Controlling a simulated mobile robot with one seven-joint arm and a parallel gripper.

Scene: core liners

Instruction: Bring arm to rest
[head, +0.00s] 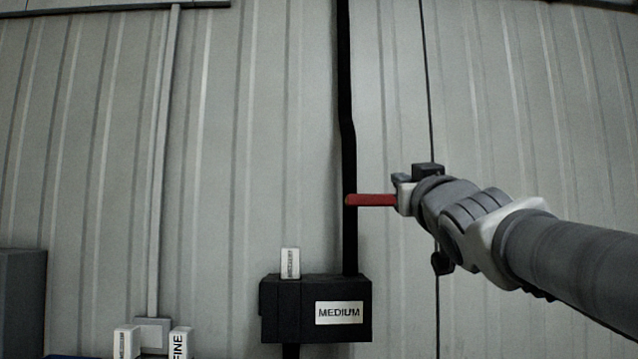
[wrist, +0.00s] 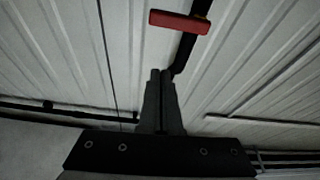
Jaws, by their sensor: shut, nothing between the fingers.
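My gripper (head: 402,195) is raised in front of the corrugated wall, at the end of my arm, which comes in from the right. In the wrist view its two dark fingers (wrist: 160,74) are together with nothing between them. A red bar (head: 370,200) shows just left of the gripper in the head view. In the wrist view the red bar (wrist: 180,22) lies beyond the fingertips, across a black pipe, apart from the fingers. The fingertips are hard to make out in the head view.
A black box labelled MEDIUM (head: 285,318) stands low at the centre, with a small white labelled block (head: 290,263) on top. White blocks, one reading FINE (head: 181,343), are at lower left. A black pipe (head: 347,90) runs up the wall (head: 240,120). A dark cabinet (head: 20,303) is at far left.

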